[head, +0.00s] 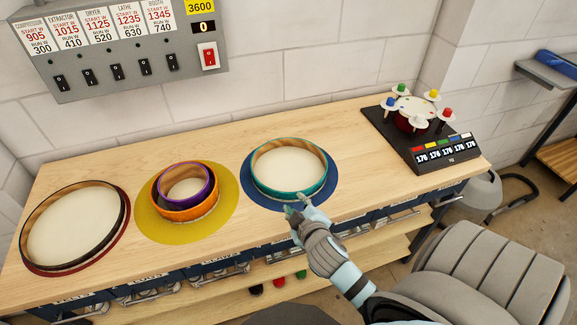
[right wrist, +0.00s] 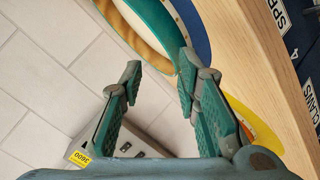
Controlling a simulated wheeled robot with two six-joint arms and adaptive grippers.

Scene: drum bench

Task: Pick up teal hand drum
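The teal hand drum (head: 288,170) lies flat on a round blue mat (head: 249,193) in the middle of the bench. Its pale skin and wooden inner hoop show. My right gripper (head: 296,203) is at the near edge of the drum, in front of its teal rim. In the right wrist view my right gripper (right wrist: 158,66) has its two fingers spread apart with nothing held between them. The teal rim (right wrist: 150,25) shows just beyond the fingertips; whether a finger touches it I cannot tell. My left gripper is not in view.
A yellow mat (head: 226,215) left of the blue one carries an orange drum (head: 170,213) with a purple drum (head: 181,199) inside it. A dark-rimmed drum (head: 72,230) sits at the far left. A black device (head: 435,150) stands at the right; a grey chair (head: 487,285) is in front.

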